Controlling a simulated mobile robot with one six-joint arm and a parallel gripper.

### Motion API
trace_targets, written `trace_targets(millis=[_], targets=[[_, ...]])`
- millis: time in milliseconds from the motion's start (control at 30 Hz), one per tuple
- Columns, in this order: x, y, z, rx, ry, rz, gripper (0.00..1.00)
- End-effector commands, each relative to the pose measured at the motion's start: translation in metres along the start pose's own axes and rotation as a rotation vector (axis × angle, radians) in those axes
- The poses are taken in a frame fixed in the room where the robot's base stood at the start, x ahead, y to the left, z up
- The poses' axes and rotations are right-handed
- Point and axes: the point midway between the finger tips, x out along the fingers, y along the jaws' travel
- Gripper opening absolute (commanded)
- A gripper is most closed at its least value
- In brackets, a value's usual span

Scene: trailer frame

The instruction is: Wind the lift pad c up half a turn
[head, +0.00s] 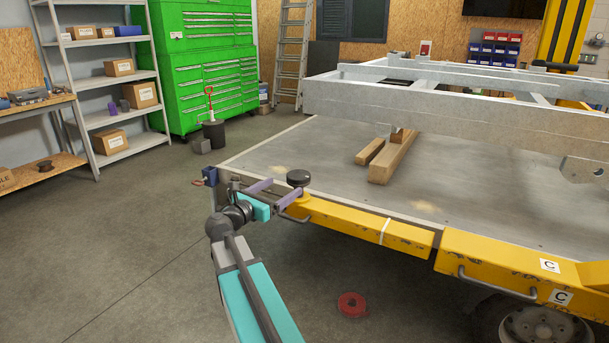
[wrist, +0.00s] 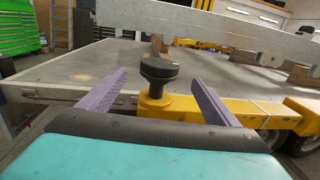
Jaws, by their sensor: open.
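The lift pad c, a round black pad (head: 298,177) on a dark stem, stands upright at the end of a yellow lift arm (head: 340,215) marked C. In the wrist view the pad (wrist: 159,68) is ahead, between the lines of the two purple fingers, with clear space on both sides. My gripper (head: 286,187) is open and empty, with its fingertips close to the pad. I cannot tell how far short of the pad the fingertips are. The yellow arm also shows in the wrist view (wrist: 200,110), below the pad. The grey trailer frame is above and behind the pad.
A grey platform (head: 250,155) lies behind the pad, with wooden blocks (head: 395,158) under the trailer frame (head: 450,110). A small blue-and-red item (head: 209,176) sits at the platform's corner. A red disc (head: 351,304) lies on the floor.

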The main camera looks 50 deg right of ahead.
Motion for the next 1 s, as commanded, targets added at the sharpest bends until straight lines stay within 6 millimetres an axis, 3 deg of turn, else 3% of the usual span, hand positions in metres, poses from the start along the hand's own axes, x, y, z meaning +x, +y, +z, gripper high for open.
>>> trace_targets(millis=[267, 1000], targets=[[0.019, 0.0, -0.001, 0.001, 0.001, -0.002, 0.84], [0.121, 0.0, -0.001, 0.001, 0.001, -0.002, 0.84]])
